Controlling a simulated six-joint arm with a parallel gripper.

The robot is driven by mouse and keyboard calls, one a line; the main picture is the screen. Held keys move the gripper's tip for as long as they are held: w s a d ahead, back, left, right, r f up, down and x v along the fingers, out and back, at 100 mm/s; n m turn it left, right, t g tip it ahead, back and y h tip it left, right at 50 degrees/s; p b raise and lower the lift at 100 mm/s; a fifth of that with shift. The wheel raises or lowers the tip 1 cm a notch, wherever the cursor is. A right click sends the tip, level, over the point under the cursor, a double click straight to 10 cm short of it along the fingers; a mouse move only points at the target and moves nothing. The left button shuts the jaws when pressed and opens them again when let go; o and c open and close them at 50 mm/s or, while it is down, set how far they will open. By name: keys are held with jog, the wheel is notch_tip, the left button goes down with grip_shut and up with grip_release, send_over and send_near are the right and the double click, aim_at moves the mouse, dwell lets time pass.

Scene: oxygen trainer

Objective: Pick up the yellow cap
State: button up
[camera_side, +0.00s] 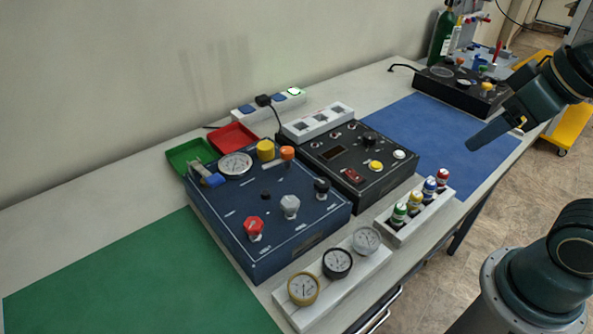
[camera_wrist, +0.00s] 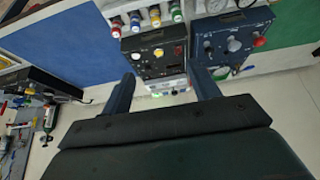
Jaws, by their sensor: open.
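Several yellow pieces are in view. I cannot tell which is the task's yellow cap. A yellow cylinder (camera_side: 265,150) stands at the back of the blue panel (camera_side: 265,215), beside an orange one. A yellow-topped item (camera_side: 414,201) stands in the white rack (camera_side: 413,222) between green and blue ones; it also shows in the wrist view (camera_wrist: 155,16). A yellow knob (camera_side: 375,166) sits on the black panel (camera_side: 330,170). My gripper (camera_side: 490,132) is raised at the right, over the blue mat's side, apart from all of them. In the wrist view, my gripper (camera_wrist: 162,88) is open and empty.
Three gauges sit on a white strip (camera_side: 335,284) at the table's front edge. A power strip (camera_side: 270,104) and red (camera_side: 233,137) and green (camera_side: 188,153) trays lie behind. The blue mat (camera_side: 430,130) and green mat (camera_side: 140,275) are mostly clear. A green gas bottle (camera_side: 440,40) stands at the far end.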

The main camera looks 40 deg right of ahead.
jog(key=shift+w, duration=0.1)
jog(key=w+a+n+g+y, duration=0.15)
jog(key=w+a, duration=0.25)
jog(key=w, duration=0.9)
jog(key=w+a+n, duration=0.3)
jog(key=w+a, duration=0.1)
jog(key=w, duration=0.8)
jog(key=w+a+f+n, duration=0.1)
jog(key=w+a+f, duration=0.3)
jog(key=w+f, duration=0.2)
jog(key=w, duration=0.2)
jog(key=shift+w+a+y, duration=0.15)
jog(key=shift+w+y, duration=0.2)
jog(key=shift+w, duration=0.05)
jog(key=shift+f+n, duration=0.2)
jog(key=shift+n, duration=0.05)
send_over(267, 145)
jog(key=s, duration=0.2)
jog(key=shift+d+f, duration=0.25)
jog(key=shift+f, duration=1.7)
jog(key=shift+d+f, duration=0.2)
jog(key=shift+f, duration=1.7)
jog(key=shift+x, duration=2.6)
